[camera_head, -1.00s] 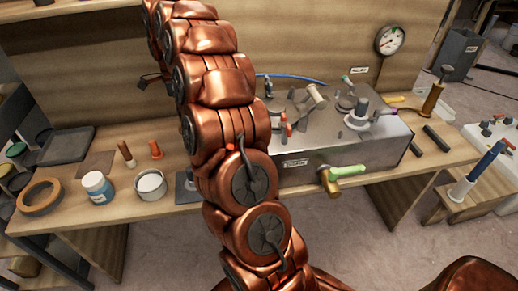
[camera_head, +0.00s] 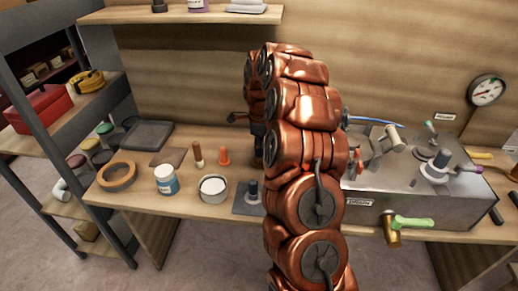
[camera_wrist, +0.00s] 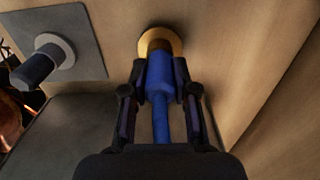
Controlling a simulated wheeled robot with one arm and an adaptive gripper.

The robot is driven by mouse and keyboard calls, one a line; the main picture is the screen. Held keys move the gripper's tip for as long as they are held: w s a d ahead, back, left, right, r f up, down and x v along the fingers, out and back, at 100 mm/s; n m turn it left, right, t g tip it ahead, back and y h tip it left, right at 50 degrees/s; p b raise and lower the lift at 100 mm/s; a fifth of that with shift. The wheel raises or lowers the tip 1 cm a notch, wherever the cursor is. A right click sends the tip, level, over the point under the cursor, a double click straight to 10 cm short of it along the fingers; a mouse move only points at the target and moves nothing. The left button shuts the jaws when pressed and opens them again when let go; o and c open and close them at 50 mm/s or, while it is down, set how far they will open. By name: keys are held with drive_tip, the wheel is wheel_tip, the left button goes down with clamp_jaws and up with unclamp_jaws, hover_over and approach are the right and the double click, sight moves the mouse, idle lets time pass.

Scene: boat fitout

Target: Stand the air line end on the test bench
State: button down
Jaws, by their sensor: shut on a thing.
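My gripper (camera_wrist: 160,100) is shut on the blue air line end (camera_wrist: 161,80) in the wrist view, with a finger on each side. The air line end has a round brass-coloured collar (camera_wrist: 160,38) at its far end, over pale wood. I cannot tell whether the collar touches the wood. In the head view my copper arm hides the held piece and most of the gripper. The test bench (camera_head: 140,197) is a long wooden worktop in that view.
A grey plate (camera_head: 243,207) with a dark flanged post stands left of my arm; a similar plate (camera_wrist: 88,45) shows in the wrist view. A metal test box (camera_head: 400,203) with levers is at right.

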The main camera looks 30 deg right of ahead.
drive_tip(key=shift+f, duration=0.5)
drive_tip(key=shift+f, duration=0.1)
drive_tip(key=c, duration=0.9)
unclamp_jaws()
